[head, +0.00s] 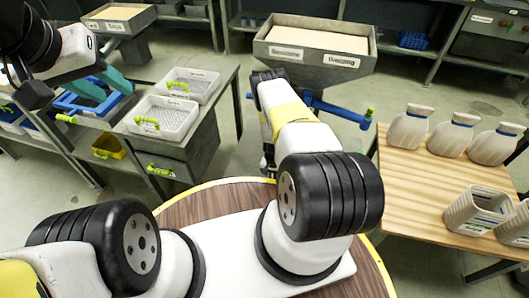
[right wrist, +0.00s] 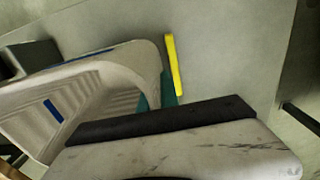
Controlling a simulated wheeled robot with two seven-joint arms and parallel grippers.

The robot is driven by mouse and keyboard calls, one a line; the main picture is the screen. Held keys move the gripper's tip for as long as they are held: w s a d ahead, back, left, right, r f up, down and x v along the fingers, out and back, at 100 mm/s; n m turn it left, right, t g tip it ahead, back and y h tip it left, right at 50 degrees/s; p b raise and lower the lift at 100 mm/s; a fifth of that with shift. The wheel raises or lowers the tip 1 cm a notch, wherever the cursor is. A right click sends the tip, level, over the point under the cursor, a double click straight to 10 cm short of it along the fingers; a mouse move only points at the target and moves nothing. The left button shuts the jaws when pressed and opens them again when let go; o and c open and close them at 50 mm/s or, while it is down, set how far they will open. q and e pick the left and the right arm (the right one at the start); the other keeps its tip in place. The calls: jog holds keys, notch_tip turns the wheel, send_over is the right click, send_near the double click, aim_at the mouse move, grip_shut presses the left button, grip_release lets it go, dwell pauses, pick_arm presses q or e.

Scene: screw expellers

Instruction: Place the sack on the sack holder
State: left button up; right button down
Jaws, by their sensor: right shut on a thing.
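In the right wrist view a pale, open, ribbed sack (right wrist: 118,98) with a blue mark lies at the left. My right gripper (right wrist: 165,120) shows there as a dark finger pressed along the sack's edge, and it is shut on the sack. A yellow-tipped teal bar (right wrist: 174,70), seemingly part of the sack holder, shows just beyond the sack's rim. In the head view the blue sack holder (head: 335,108) with a green tip sits below the hopper, right of my right arm. My left gripper (head: 35,95) is at the upper left, apart from everything; its jaws are unclear.
A hopper (head: 315,50) stands behind my right arm. The wooden table (head: 405,175) at the right bears several tied sacks (head: 453,133) and open ribbed sacks (head: 478,210). White trays (head: 165,118) with green handles stand on the left bench. A round table edge (head: 200,187) lies below my arms.

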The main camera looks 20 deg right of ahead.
jog(key=shift+f, duration=0.1)
jog(key=c, duration=1.6)
grip_release()
